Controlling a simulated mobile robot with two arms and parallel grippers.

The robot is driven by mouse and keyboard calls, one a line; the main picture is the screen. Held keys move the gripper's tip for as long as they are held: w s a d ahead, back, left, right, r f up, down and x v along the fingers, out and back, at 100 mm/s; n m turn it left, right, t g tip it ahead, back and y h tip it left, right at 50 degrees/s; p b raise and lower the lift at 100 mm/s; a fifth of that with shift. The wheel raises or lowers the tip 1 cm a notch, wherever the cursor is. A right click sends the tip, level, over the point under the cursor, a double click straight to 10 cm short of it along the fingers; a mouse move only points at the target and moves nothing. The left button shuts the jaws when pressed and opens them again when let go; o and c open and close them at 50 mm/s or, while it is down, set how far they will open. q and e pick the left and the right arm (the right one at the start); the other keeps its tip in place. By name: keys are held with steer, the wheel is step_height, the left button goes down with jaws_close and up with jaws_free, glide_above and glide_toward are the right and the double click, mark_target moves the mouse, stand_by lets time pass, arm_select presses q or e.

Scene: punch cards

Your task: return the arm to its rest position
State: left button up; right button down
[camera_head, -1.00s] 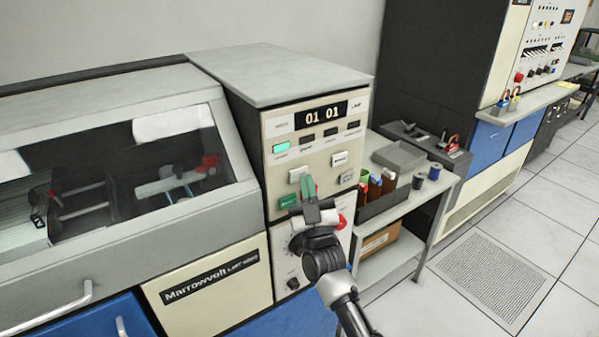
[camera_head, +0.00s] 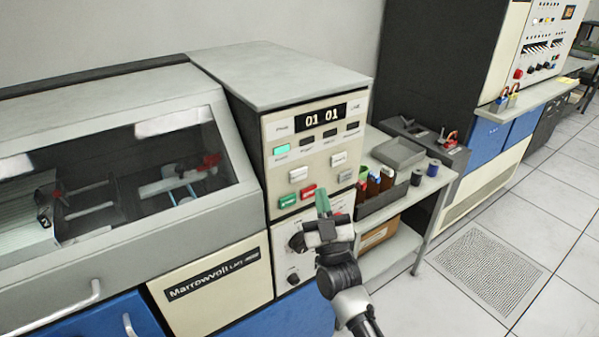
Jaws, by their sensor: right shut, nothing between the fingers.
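My right gripper (camera_head: 323,203) is in front of the lower part of the machine's control panel (camera_head: 290,172). Its green fingertips are closed together with nothing between them, just right of the red button (camera_head: 308,192). The green button (camera_head: 287,202) is left of the red one. Whether the fingertips touch the panel I cannot tell. The gripper hides part of the lower panel with its dark knob (camera_head: 297,242). The display (camera_head: 325,117) reads 01 01, and a green lamp (camera_head: 281,149) is lit below it. My left gripper is not in view.
A glass-lidded machine bay (camera_head: 120,185) fills the left. Right of the panel stands a side table (camera_head: 425,195) with a tray of coloured items (camera_head: 385,205), an empty grey tray (camera_head: 398,152) and dark spools (camera_head: 417,177). The floor (camera_head: 560,210) at the right is clear.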

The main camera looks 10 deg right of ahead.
stand_by(0.5)
step_height(320, 180, down, 20)
steer(key=g+y, duration=0.1)
steer(key=g, duration=0.5)
steer(key=s+f+g, duration=0.4)
steer(key=s+f, duration=0.2)
steer(key=f, duration=0.5)
steer(key=s+f+g, duration=0.4)
steer(key=s+f, duration=0.2)
steer(key=f, duration=0.6)
steer(key=s+d+f+g, duration=0.2)
steer(key=s+f+g, duration=0.2)
steer(key=s, duration=0.8)
steer(key=s+d+f+m+g+h, duration=0.1)
steer(key=s+d+f+g, duration=0.1)
steer(key=s+f, duration=0.6)
steer(key=s+d+f+g+h, duration=0.1)
steer(key=s+f+g, duration=0.4)
steer(key=s, duration=1.2)
steer(key=shift+d+f+m+g, duration=0.35)
steer(key=shift+d+f, duration=0.25)
steer(key=shift+f, duration=0.25)
